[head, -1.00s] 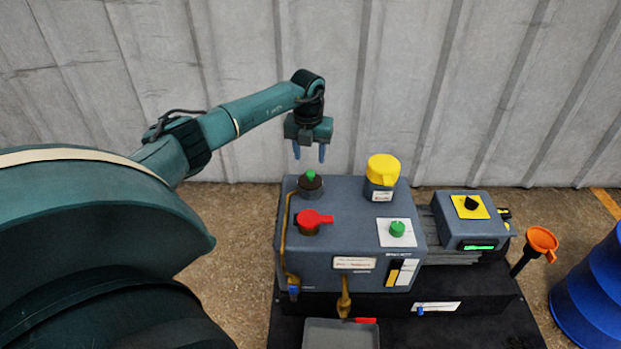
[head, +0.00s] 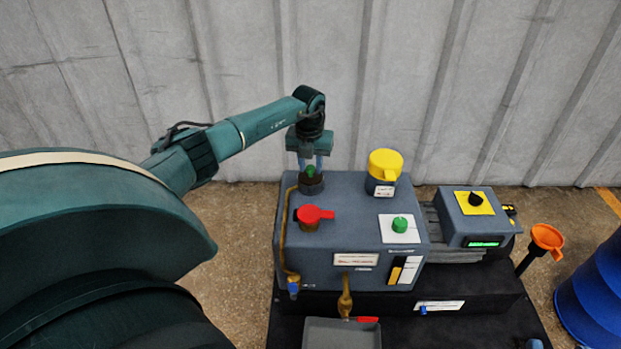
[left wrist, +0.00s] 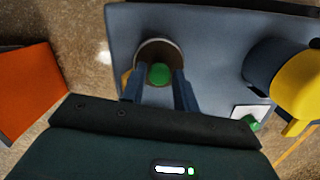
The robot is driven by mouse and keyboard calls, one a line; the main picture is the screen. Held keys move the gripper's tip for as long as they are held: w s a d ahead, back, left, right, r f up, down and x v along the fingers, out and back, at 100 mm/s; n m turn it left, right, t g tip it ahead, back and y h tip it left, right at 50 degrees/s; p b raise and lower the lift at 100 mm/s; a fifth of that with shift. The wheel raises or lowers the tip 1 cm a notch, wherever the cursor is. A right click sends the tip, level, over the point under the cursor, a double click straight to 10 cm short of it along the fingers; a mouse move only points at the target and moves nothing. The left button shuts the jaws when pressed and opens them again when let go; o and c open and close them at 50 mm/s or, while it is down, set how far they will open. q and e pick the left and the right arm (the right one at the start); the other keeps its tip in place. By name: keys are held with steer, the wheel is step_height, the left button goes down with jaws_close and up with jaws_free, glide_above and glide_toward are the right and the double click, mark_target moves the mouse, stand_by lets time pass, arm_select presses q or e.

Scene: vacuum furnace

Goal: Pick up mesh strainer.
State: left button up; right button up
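A dark round piece (head: 312,184) with a green knob (head: 310,171) stands at the back left corner of the grey machine's top (head: 345,205). It may be the mesh strainer, but no mesh shows. My left gripper (head: 310,168) is directly above it, pointing down, with its blue fingers apart on either side of the green knob. In the left wrist view, the knob (left wrist: 158,74) lies between the two open fingers, with the round rim (left wrist: 160,46) behind it. I cannot tell whether the fingers touch it. My right gripper is not in view.
A red handle (head: 314,214) is just in front, and a yellow cap (head: 385,165) stands to the right. A green knob on a white plate (head: 399,225), a control box (head: 478,215), an orange funnel (head: 547,237) and a grey tray (head: 342,333) are farther off.

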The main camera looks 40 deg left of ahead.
arm_select(q)
jaws_close()
steer(key=shift+r, duration=0.15)
